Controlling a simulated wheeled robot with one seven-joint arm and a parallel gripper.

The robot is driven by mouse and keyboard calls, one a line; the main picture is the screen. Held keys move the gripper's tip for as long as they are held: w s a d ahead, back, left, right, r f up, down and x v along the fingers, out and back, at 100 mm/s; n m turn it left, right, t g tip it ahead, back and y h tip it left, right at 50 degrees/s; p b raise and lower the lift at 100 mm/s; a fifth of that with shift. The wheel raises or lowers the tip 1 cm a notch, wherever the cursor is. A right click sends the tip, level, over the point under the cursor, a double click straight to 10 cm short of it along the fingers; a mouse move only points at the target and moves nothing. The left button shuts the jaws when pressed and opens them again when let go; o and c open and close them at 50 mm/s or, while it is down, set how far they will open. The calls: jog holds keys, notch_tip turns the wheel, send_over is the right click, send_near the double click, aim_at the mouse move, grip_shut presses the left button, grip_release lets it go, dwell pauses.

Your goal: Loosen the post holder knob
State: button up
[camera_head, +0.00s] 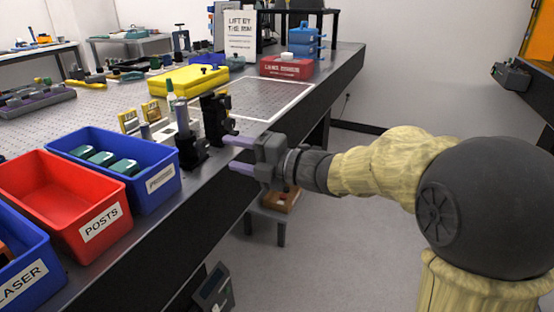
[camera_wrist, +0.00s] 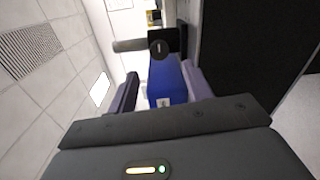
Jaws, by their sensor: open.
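A black post holder (camera_head: 190,150) stands upright on the table edge beside the blue bin, with a grey post (camera_head: 181,113) rising from it. In the wrist view a black post holder (camera_wrist: 174,37) lies sideways in the turned picture, with a round dark knob (camera_wrist: 158,48) bearing a pale mark on its near face. My gripper (camera_head: 229,153) is to the right of the holder, its two purple-grey fingers apart, one above the other, pointing at it. In the wrist view my gripper (camera_wrist: 160,70) is empty, and the knob appears just beyond the fingertips, apart from them.
Another black mount (camera_head: 215,118) stands just behind the holder. A blue bin (camera_head: 164,197) with teal parts and a red bin labelled POSTS (camera_head: 100,243) line the near edge.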

jog(key=p+v, duration=0.1)
jog(key=v, duration=0.8)
jog(key=shift+d, duration=0.1)
